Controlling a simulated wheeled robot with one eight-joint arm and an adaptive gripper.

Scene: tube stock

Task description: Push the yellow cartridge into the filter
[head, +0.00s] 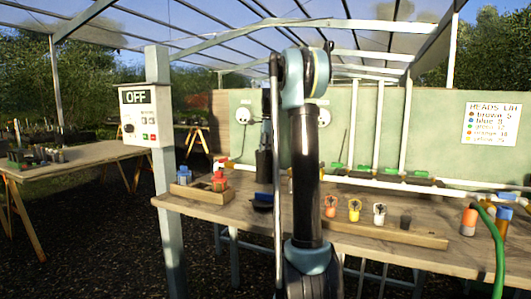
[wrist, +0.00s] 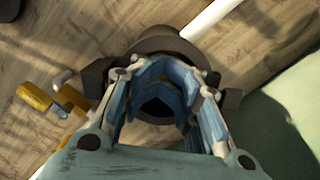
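In the wrist view my gripper (wrist: 162,70) is over a dark round housing (wrist: 155,43), which looks like the filter. Its blue-padded fingers curve inward and appear to meet at the tips. They cover most of the housing, and a dark gap shows between them. I make out no yellow cartridge at the fingers; whatever is inside the housing is hidden. In the head view a yellow-orange piece (head: 354,210) stands in a wooden rack; I cannot tell whether it is a cartridge. My upright arm hides part of the table there.
A white pipe (wrist: 212,18) meets the housing. Yellow fittings (wrist: 35,96) lie left of my gripper. In the head view the wooden rack (head: 432,241) is at the table front, an orange and grey cylinder (head: 468,222) stands right, and an OFF box (head: 147,115) hangs on a post.

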